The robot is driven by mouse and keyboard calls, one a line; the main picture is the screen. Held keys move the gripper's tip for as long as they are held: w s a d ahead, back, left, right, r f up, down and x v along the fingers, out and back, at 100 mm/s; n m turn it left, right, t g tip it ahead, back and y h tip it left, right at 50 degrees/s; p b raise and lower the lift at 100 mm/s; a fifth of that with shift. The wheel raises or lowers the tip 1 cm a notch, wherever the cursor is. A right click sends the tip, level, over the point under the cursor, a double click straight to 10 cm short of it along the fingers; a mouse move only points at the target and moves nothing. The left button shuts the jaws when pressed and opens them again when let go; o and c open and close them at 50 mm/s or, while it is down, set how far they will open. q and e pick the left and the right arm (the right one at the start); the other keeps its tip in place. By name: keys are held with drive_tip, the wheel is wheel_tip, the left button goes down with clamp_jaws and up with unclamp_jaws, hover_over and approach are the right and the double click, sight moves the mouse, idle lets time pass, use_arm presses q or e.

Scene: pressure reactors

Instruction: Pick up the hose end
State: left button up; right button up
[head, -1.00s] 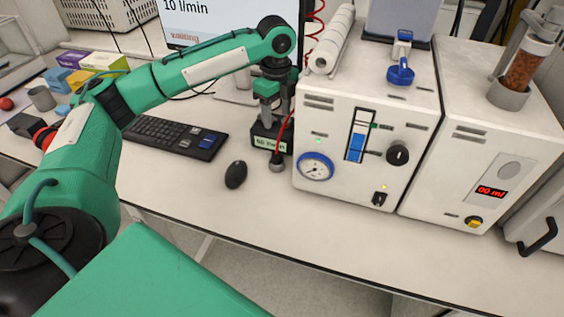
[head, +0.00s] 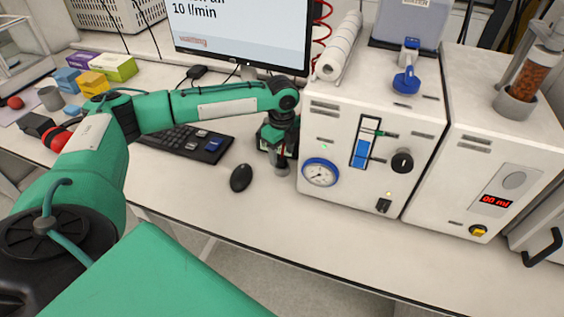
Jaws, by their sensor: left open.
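My left arm comes in from the left. Its open gripper (head: 281,160) points down at the table, just left of the white unit with the blue-rimmed gauge. The fingers are low, around or right in front of the spot where the grey hose end stands. The hose end is mostly hidden by the gripper, and I cannot tell whether the fingers touch it. The red hose at this spot is also hidden behind the wrist. My right gripper is not in view.
The white unit (head: 340,195) with gauge and flow tube stands close on the right. A black mouse (head: 241,178) and a keyboard (head: 212,147) lie to the left. The monitor (head: 240,30) is behind. The table front is clear.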

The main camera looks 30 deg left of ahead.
use_arm(q)
drive_tip(key=shift+f, duration=0.8)
clamp_jaws()
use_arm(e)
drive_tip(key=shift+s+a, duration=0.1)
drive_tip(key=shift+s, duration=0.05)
